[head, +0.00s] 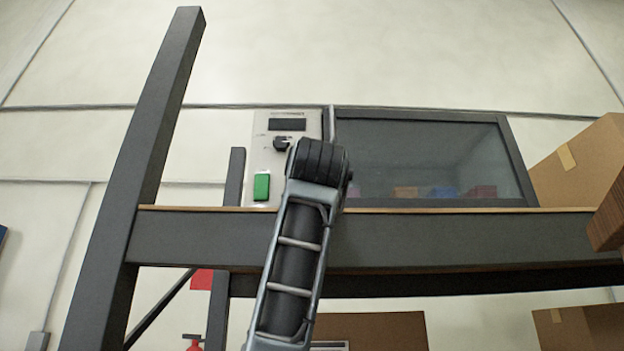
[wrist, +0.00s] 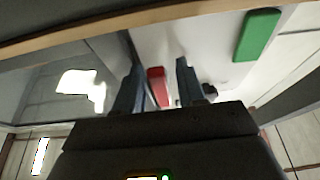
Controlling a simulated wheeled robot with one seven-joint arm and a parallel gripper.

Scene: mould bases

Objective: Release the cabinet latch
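The cabinet stands on a shelf, with a dark glass door (head: 425,160) and a pale control panel (head: 262,160) at its left. The panel carries a dark display (head: 288,124), a green button (head: 261,187) and a small dark knob. My arm covers the panel's right part in the head view. In the wrist view, which looks upside down, my gripper (wrist: 157,82) is open. Its two dark fingers stand either side of a red piece (wrist: 157,86) near the door edge, perhaps the latch. I cannot tell if they touch it. The green button (wrist: 257,35) is at upper right.
The shelf's wood-edged beam (head: 450,238) runs below the cabinet, and a grey post (head: 135,180) rises at the left. A cardboard box (head: 585,165) stands right of the cabinet. Small coloured blocks show behind the glass.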

